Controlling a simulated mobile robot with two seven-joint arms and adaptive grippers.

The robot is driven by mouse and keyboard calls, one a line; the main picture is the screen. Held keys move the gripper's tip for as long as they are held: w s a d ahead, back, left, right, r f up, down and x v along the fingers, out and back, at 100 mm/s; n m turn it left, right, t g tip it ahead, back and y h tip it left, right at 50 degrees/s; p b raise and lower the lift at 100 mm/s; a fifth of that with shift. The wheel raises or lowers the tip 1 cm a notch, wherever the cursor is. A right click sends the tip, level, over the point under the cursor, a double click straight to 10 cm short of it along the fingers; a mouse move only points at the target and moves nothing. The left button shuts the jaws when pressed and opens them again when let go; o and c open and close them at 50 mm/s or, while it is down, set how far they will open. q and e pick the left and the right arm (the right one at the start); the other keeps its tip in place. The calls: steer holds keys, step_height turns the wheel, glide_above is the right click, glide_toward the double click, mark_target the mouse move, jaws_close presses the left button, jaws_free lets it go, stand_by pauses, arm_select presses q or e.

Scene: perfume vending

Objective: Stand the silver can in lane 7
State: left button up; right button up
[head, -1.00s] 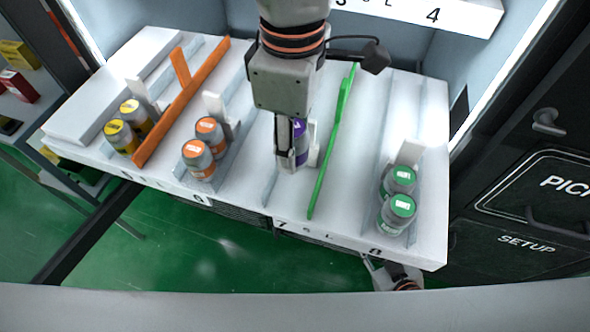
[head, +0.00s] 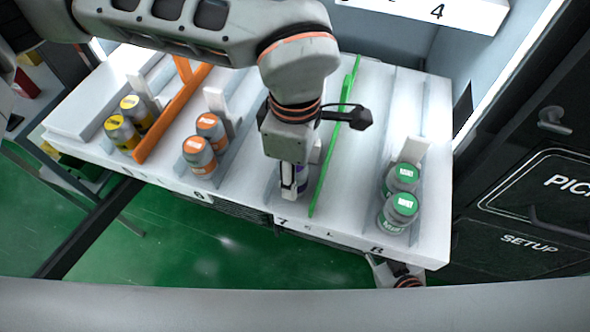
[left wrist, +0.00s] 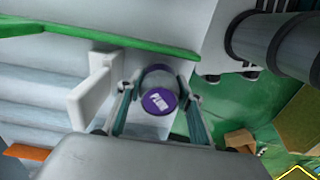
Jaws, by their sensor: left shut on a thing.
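The silver can has a purple lid (left wrist: 158,103) with a white label. My left gripper (head: 291,190) is shut on it in the lane by the number 7 label (head: 283,222), near the shelf's front edge. In the left wrist view the can looks upright between the fingers (left wrist: 158,110). The gripper hides most of the can in the head view, and I cannot tell whether its base touches the lane floor. A white pusher (left wrist: 88,95) is behind the can. My right gripper (head: 398,276) shows partly below the shelf's front edge; its fingers are unclear.
A green divider (head: 335,145) runs along the lane's right side. Orange-lidded cans (head: 199,155) stand in the lane to the left, yellow-lidded cans (head: 121,132) beyond an orange divider (head: 170,115). Green-lidded cans (head: 398,212) stand at the right by label 8. The lane right of the green divider is clear.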

arm_select(q)
steer(key=shift+f, duration=0.1)
steer(key=o, duration=1.2)
steer(key=shift+f, duration=0.1)
step_height(320, 180, up, 12)
steer(key=shift+r, duration=0.2)
